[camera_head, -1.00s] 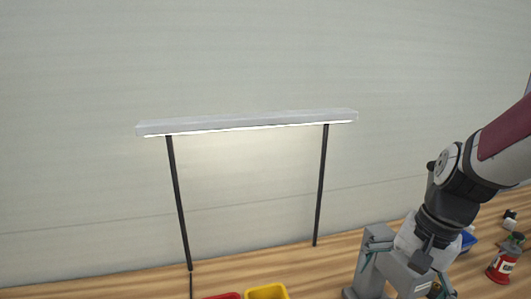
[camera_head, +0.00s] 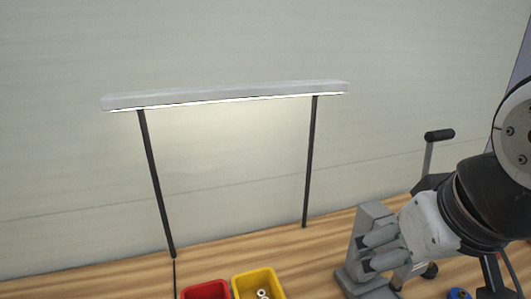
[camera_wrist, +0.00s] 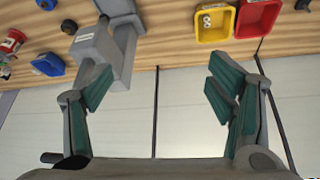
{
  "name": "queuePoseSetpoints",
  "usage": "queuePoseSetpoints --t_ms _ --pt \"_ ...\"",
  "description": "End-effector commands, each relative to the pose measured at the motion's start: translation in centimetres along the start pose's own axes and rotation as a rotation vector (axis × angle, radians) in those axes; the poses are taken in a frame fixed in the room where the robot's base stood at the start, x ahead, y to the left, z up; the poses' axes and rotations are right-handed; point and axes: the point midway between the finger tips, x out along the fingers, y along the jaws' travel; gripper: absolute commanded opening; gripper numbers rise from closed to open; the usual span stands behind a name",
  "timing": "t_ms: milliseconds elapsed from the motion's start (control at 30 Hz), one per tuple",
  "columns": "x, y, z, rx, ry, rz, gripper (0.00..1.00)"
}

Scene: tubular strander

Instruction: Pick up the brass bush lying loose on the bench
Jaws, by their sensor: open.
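I cannot make out a loose brass bush on the wooden bench (camera_head: 90,285) in either view. My gripper (camera_head: 378,250) is at the right of the head view, in front of a grey vice-like block, with its fingers pointing left. In the wrist view my gripper (camera_wrist: 160,92) has its two green-padded fingers spread wide, with nothing between them. The bench also runs along the top of the wrist view (camera_wrist: 172,45). Much of the bench is out of frame or hidden behind my arm in the head view.
The grey block (camera_head: 370,219) stands near my gripper; it also shows in the wrist view (camera_wrist: 96,45). A red bin (camera_head: 205,290) and a yellow bin (camera_head: 243,279) holding small rings sit side by side. A lamp (camera_head: 230,95) on two dark posts stands behind.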

Motion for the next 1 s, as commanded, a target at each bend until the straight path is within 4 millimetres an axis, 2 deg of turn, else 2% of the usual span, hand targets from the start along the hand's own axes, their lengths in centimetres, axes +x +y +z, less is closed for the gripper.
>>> queuePoseSetpoints --t_ms 33,100,367,600,800,1000 --pt "0.5 0.3 0.0 -0.031 -0.022 0.019 0.55" --pt "1.4 1.0 -0.2 -0.102 -0.059 0.055 0.4" --pt "7.0 4.3 0.2 -0.532 -0.277 0.13 0.4" --pt "12.8 6.2 2.5 -0.95 -0.441 0.016 0.4" --pt "17.3 6.2 5.8 -1.283 -0.48 -0.187 0.4" --pt "21.0 4.3 9.3 -1.575 -0.388 -0.425 0.4"
